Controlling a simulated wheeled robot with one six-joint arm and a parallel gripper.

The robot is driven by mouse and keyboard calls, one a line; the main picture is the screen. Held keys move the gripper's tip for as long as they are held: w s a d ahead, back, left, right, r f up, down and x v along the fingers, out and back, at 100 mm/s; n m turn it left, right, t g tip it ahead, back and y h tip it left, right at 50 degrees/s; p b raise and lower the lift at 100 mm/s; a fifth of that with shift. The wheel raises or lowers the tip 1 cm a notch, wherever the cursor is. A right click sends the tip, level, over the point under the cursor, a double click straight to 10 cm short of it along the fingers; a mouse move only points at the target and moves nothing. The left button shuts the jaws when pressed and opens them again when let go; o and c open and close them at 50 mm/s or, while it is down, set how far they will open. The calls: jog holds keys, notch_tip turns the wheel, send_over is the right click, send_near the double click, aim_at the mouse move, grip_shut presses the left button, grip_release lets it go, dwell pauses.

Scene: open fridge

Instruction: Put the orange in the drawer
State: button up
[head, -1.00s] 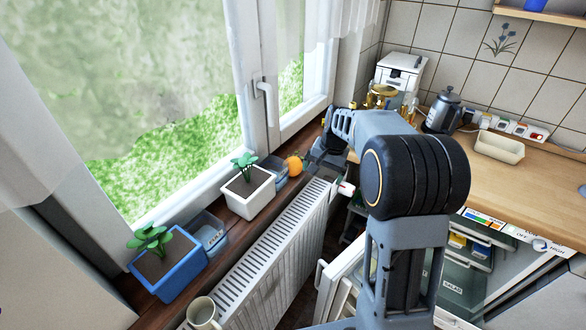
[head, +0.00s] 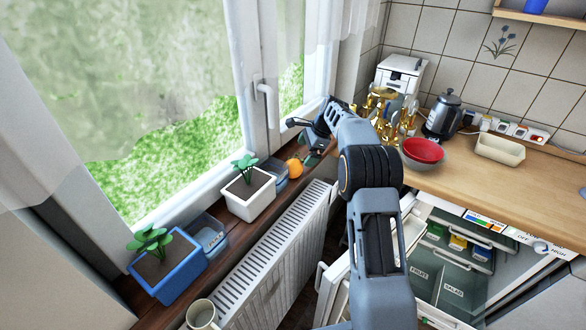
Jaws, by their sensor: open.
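The orange (head: 294,168) sits on the wooden windowsill beside a small blue container. My gripper (head: 302,141) is open and empty just above and behind the orange, apart from it as far as I can see. The open fridge under the counter holds a drawer marked FRUIT (head: 421,277) and one marked SALAD (head: 454,292). My arm hides part of the fridge's left side, and I cannot tell whether the drawers are pulled out.
A white planter (head: 249,203) and the blue container (head: 275,178) stand near the orange. A radiator (head: 275,255) runs below the sill. The open fridge door (head: 335,290) stands behind my arm. Red and grey bowls (head: 422,152) sit on the counter (head: 490,190).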

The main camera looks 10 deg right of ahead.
aim_at(299, 162)
jog(key=shift+p+x, duration=1.1)
jog(key=shift+x, duration=3.6)
jog(key=shift+w+d, duration=0.1)
jog(key=shift+d, duration=0.05)
jog(key=c, duration=1.1)
jog(key=shift+d+r, duration=0.1)
